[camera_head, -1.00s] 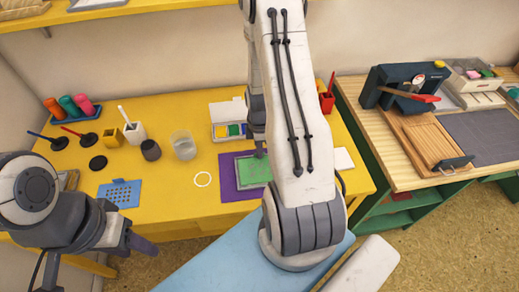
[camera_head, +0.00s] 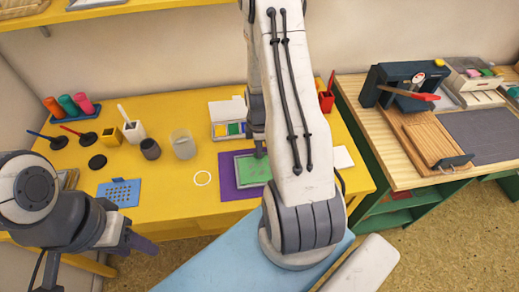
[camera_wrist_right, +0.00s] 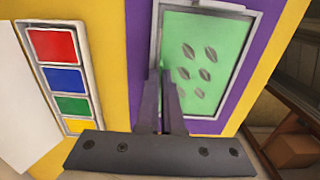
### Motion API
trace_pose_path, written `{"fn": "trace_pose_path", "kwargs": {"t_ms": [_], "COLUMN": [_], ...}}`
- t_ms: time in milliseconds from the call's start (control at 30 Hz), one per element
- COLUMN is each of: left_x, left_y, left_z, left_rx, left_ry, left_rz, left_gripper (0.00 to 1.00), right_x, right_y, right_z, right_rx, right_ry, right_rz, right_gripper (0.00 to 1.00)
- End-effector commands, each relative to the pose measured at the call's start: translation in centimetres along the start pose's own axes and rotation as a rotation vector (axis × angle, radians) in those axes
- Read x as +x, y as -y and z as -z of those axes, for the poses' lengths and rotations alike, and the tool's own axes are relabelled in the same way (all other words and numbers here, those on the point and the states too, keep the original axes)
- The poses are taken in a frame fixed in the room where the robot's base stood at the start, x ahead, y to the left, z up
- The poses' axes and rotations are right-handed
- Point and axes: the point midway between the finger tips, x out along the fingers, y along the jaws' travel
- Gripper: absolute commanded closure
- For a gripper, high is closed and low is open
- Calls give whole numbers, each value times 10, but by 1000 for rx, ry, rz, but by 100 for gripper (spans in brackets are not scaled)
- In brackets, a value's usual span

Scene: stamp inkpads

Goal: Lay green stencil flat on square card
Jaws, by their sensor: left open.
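The green stencil (camera_head: 252,172) has leaf-shaped cutouts, seen best in the right wrist view (camera_wrist_right: 205,62). It lies flat or nearly flat within a pale grey border (camera_wrist_right: 237,70), over a purple mat (camera_head: 228,184). Whether the border is the square card or a frame, I cannot tell. My right gripper (camera_head: 260,152) is at the stencil's back edge; in the wrist view its two dark fingers (camera_wrist_right: 161,74) are close together at that edge and look shut on it. The tips are partly hidden. My left gripper (camera_head: 138,245) is open and empty at the table's front left.
A paint box (camera_head: 228,130) with coloured pads stands behind the mat. A blue perforated plate (camera_head: 119,193) lies at front left. A white sheet (camera_head: 343,158) lies to the right.

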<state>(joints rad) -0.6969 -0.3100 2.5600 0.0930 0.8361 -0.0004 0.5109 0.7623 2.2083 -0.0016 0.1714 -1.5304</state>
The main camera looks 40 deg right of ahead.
Motion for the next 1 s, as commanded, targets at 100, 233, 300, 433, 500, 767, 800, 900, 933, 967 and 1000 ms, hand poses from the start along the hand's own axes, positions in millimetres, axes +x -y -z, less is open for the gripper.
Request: {"fn": "trace_pose_path", "kwargs": {"t_ms": [100, 233, 300, 433, 500, 767, 800, 900, 933, 967, 1000], "left_x": [0, 0, 0, 0, 0, 0, 0, 0, 0, 0, 0], "left_y": [0, 0, 0, 0, 0, 0, 0, 0, 0, 0, 0], "left_z": [0, 0, 0, 0, 0, 0, 0, 0, 0, 0, 0], "left_rx": [0, 0, 0, 0, 0, 0, 0, 0, 0, 0, 0], "left_ry": [0, 0, 0, 0, 0, 0, 0, 0, 0, 0, 0], "left_rz": [0, 0, 0, 0, 0, 0, 0, 0, 0, 0, 0], "left_gripper": [50, 50, 50, 50, 50, 50, 50, 50, 50, 50, 50], "right_x": [0, 0, 0, 0, -2, -43, -52, -71, -76, -81, -87], "right_y": [0, 0, 0, 0, 0, -2, -1, -1, -1, -1, -1], "right_z": [0, 0, 0, 0, 0, 0, 0, 0, 0, 0, 0], "right_rx": [0, 0, 0, 0, 0, 0, 0, 0, 0, 0, 0], "right_ry": [0, 0, 0, 0, 0, 0, 0, 0, 0, 0, 0], "right_rz": [0, 0, 0, 0, -1, -7, -7, -6, -6, -6, -5], "right_gripper": [78, 62, 62, 62, 62, 62, 62, 62, 62, 62, 62]}}
